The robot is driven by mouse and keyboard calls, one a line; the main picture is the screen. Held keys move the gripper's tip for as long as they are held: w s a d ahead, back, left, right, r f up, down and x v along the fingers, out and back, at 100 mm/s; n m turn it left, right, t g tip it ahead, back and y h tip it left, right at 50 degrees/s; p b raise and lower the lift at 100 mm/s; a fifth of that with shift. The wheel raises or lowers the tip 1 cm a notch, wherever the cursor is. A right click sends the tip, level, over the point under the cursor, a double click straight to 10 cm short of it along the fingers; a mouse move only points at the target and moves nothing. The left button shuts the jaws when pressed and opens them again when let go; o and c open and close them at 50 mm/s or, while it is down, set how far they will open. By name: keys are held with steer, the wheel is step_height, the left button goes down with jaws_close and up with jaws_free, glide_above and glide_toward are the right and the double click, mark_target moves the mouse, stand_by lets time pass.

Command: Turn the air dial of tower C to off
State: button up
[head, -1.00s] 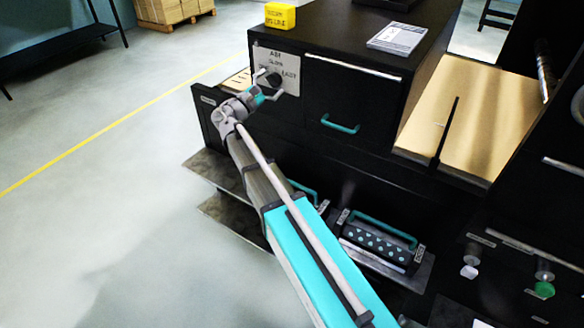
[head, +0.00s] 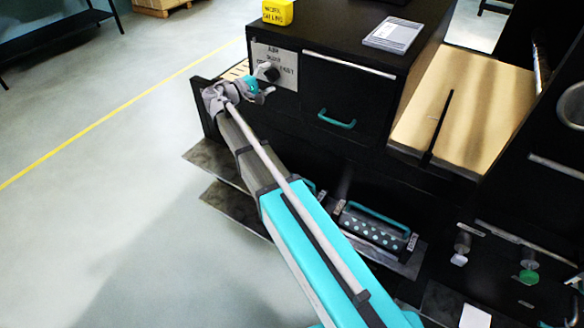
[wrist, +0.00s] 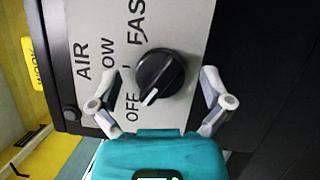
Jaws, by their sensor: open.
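The air dial (wrist: 160,75) is a round black knob on a pale plate (wrist: 195,25) marked AIR, with OFF, FAST and a partly hidden word ending in OW. Its white mark points down and left in the wrist view, on the side of the word OFF. In the head view the plate (head: 287,55) is on the front of a black cabinet, the dial partly behind my gripper (head: 266,85). In the wrist view my gripper (wrist: 160,84) is open, one finger on each side of the dial; I cannot tell whether they touch it. No tower letter is readable.
A yellow block (head: 278,12) and a grey flat box (head: 393,35) sit on the cabinet top. A drawer with a teal handle (head: 337,122) is right of the plate. Metal plates (head: 235,200) jut out low down.

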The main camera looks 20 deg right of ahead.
steer(key=shift+r+m+p, duration=0.15)
steer(key=shift+m+p, duration=0.3)
steer(key=shift+m, duration=0.35)
steer(key=shift+s+a+y, duration=0.1)
steer(key=shift+a+y, duration=0.2)
steer(key=v, duration=1.3)
steer(key=s+d+f+m+g+y+b, duration=0.1)
steer(key=s+d+f+g+y, duration=0.2)
steer(key=s+d+f+y, duration=0.3)
steer(key=s+d+f+m+g+y+b, duration=0.1)
steer(key=s+d+f+y, duration=0.5)
steer(key=s+f, duration=0.6)
steer(key=shift+d+f+m+g+y+b, duration=0.35)
steer(key=shift+d+f+m+g, duration=0.15)
steer(key=shift+d+f+g, duration=0.45)
steer(key=shift+a+f, duration=0.1)
steer(key=shift+a, duration=0.05)
